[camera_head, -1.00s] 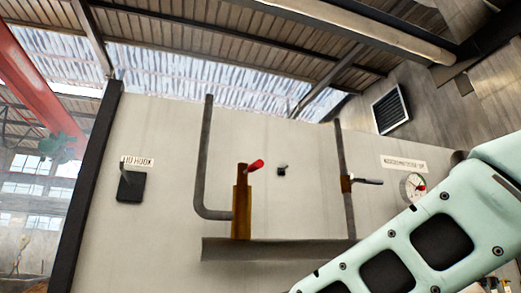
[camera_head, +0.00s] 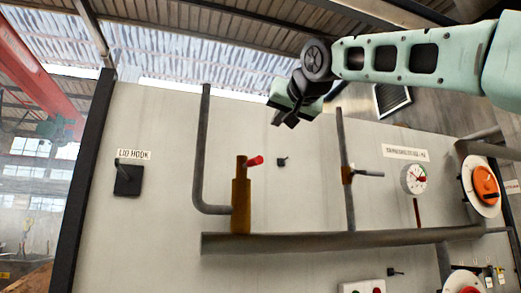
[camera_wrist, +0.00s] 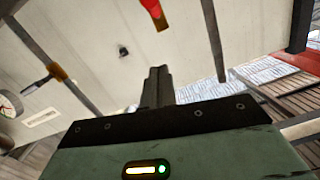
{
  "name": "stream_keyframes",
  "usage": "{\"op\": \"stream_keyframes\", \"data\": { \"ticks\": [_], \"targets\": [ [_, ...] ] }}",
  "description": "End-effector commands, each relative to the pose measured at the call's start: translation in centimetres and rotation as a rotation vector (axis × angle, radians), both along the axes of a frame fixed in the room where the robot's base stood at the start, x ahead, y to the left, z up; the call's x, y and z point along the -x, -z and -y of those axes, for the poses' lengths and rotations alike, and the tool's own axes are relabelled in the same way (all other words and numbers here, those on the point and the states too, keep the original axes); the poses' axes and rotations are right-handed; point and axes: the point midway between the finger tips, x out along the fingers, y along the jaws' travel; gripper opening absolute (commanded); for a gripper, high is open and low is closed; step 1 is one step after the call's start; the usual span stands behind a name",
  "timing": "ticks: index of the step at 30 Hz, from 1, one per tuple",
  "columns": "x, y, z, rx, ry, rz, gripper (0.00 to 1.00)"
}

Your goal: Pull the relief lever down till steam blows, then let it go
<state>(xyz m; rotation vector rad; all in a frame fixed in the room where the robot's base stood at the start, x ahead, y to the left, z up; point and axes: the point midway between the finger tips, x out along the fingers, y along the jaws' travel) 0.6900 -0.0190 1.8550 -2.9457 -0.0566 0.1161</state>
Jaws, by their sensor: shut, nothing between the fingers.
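The relief lever (camera_head: 256,160) is a short red handle on top of a brass valve body (camera_head: 241,205), which stands on a horizontal grey pipe at the wall. In the wrist view the red lever (camera_wrist: 151,8) shows at the top edge, partly cut off. My gripper (camera_head: 288,120) is up and to the right of the lever, apart from it, with its fingers shut and empty. The shut fingers also show in the wrist view (camera_wrist: 158,75). No steam shows at the valve.
A grey vertical pipe (camera_head: 204,140) rises left of the valve. Another pipe with a small handled valve (camera_head: 348,174) stands to the right. A dial gauge (camera_head: 414,179) and orange wheel (camera_head: 485,183) are further right. A lid hook (camera_head: 128,180) is at left.

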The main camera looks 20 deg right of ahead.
Motion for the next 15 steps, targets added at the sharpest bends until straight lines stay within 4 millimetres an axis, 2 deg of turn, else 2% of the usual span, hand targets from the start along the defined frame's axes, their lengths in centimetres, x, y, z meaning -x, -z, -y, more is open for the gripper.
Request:
{"op": "stream_keyframes", "data": {
  "ticks": [5, 8, 15],
  "targets": [
    [-0.3, 0.0, -0.1, 0.001, -0.001, -0.002, 0.00],
    [-1.3, 0.0, -0.1, 0.000, -0.001, -0.004, 0.00],
    [-5.8, 0.1, -0.3, 0.001, -0.001, -0.006, 0.00]
  ]
}}
